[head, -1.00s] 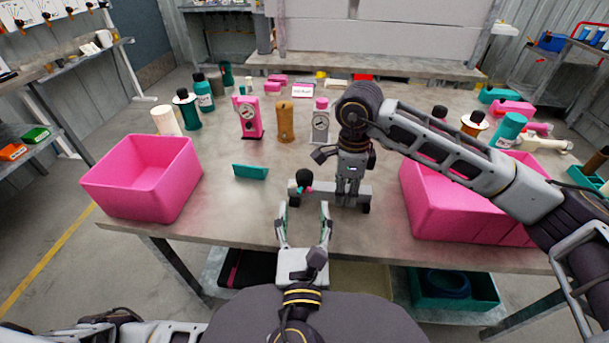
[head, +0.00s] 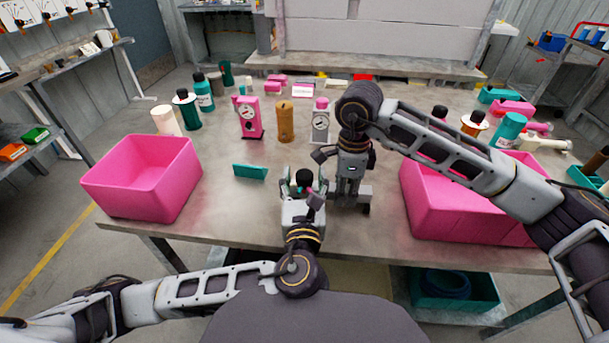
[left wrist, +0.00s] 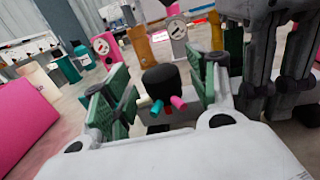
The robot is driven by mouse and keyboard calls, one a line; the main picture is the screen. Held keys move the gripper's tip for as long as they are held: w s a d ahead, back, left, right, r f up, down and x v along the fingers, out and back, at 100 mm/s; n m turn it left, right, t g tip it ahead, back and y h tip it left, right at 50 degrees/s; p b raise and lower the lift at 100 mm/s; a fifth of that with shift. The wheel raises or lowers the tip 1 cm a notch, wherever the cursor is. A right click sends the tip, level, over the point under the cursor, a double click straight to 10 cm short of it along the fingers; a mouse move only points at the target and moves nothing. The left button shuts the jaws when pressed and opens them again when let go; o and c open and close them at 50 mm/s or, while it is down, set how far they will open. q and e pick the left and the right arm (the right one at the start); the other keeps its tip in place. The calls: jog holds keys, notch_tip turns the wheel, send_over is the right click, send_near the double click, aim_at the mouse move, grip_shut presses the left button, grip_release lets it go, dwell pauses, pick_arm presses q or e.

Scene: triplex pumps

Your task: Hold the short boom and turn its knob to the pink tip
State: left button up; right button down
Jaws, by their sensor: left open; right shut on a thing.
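The short boom (head: 364,194) is a grey bar lying on the table, partly hidden behind my grippers. My right gripper (head: 348,192) points down and is shut on the boom's middle. The boom's black knob (head: 304,176) is at its left end. In the left wrist view the knob (left wrist: 160,80) shows above a pink tip (left wrist: 178,103) and a teal tip (left wrist: 156,108), with a small reddish part between them. My left gripper (head: 303,183) is open, its green-padded fingers on either side of the knob with gaps visible in the left wrist view.
A pink bin (head: 145,180) stands at the left and another pink bin (head: 450,205) at the right, under my right arm. A teal plate (head: 250,172) lies left of the knob. Pink, orange and grey pump-like units and bottles stand farther back.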

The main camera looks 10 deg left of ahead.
pick_arm(q)
jog(key=shift+w+a, duration=0.1)
jog(key=shift+w, duration=0.7)
jog(key=shift+c, duration=0.3)
jog(key=c, duration=1)
